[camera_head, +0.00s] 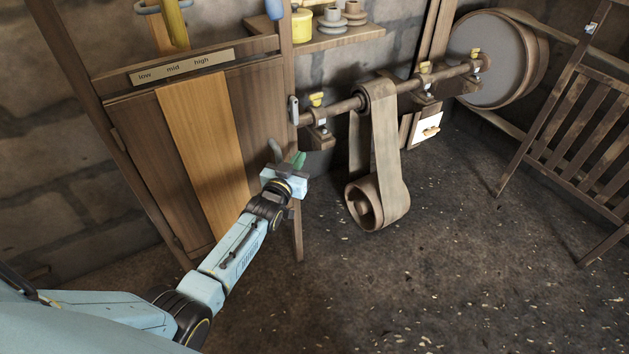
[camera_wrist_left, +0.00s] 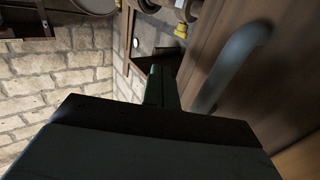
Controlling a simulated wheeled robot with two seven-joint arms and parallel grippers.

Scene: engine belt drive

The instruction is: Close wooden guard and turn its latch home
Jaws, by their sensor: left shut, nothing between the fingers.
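The wooden guard (camera_head: 207,140) is a plank door with a lighter middle board, in a frame at the left of the head view. It looks flush or nearly flush with its frame; I cannot tell if a small gap is left. A grey latch piece (camera_head: 293,110) stands upright on the frame's right post. A grey curved handle (camera_head: 275,150) is on the guard's right side; it also shows large in the left wrist view (camera_wrist_left: 232,62). My left gripper (camera_head: 298,160), with green fingertips (camera_wrist_left: 162,88), is shut and empty beside the handle. My right gripper is not in view.
A shaft (camera_head: 447,73) with a hanging belt (camera_head: 386,135) and a low pulley (camera_head: 366,203) is right of the guard. A shelf (camera_head: 335,38) holds pulleys and a yellow tin. A slatted wooden gate (camera_head: 590,150) stands far right. The floor between is clear.

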